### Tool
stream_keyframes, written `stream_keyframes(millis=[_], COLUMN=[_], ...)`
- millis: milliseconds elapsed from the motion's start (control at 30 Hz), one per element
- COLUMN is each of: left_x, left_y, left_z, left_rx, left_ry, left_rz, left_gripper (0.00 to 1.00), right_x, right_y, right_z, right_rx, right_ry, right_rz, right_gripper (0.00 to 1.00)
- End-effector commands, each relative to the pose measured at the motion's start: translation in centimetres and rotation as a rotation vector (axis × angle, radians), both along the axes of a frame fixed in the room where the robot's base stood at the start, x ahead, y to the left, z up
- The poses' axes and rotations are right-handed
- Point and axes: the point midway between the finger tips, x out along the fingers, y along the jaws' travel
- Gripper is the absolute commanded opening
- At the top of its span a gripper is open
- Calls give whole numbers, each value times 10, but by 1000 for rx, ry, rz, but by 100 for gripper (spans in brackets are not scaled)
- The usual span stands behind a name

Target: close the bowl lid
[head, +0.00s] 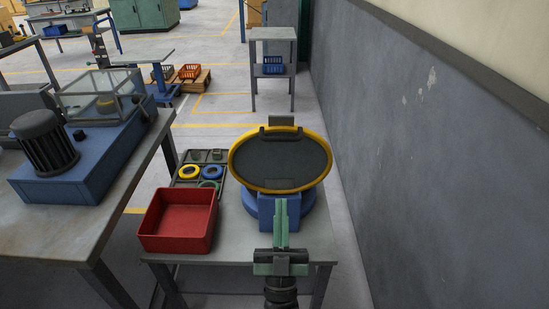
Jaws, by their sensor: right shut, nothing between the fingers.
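The bowl lid (281,158) is a dark disc with a yellow rim, on top of the blue bowl unit (248,203) on the small grey table. A dark bracket (281,121) stands at the lid's far edge. The lid spans the top of the unit; I cannot tell whether a gap is left under it. My right gripper (281,207), with green fingers, is shut and empty. It points away from me at the near side of the unit, in front of its blue block and just below the lid's near edge. Contact cannot be told. My left gripper is out of view.
A red bin (179,221) stands left of the bowl unit. Behind it, a dark tray (187,182) holds coloured rings. A larger bench (62,226) with a blue motor unit (75,172) is at left. A grey wall (435,170) closes the right side.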

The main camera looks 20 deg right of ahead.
Motion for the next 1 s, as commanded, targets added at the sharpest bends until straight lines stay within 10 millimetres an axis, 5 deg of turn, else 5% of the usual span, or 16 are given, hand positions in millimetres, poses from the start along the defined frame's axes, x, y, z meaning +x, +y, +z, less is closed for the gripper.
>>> stream_keyframes(millis=[500, 733, 1000], left_x=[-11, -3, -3], left_y=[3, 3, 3], left_z=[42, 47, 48], left_rx=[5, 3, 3], left_ry=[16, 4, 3], left_rz=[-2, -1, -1], left_gripper=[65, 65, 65], right_x=[66, 96, 104], right_y=[-19, -28, -31], right_z=[74, 71, 69], right_rx=[-2, -3, -2], right_ry=[-2, 1, 2], right_rz=[1, 1, 2], right_gripper=[0, 0, 0])
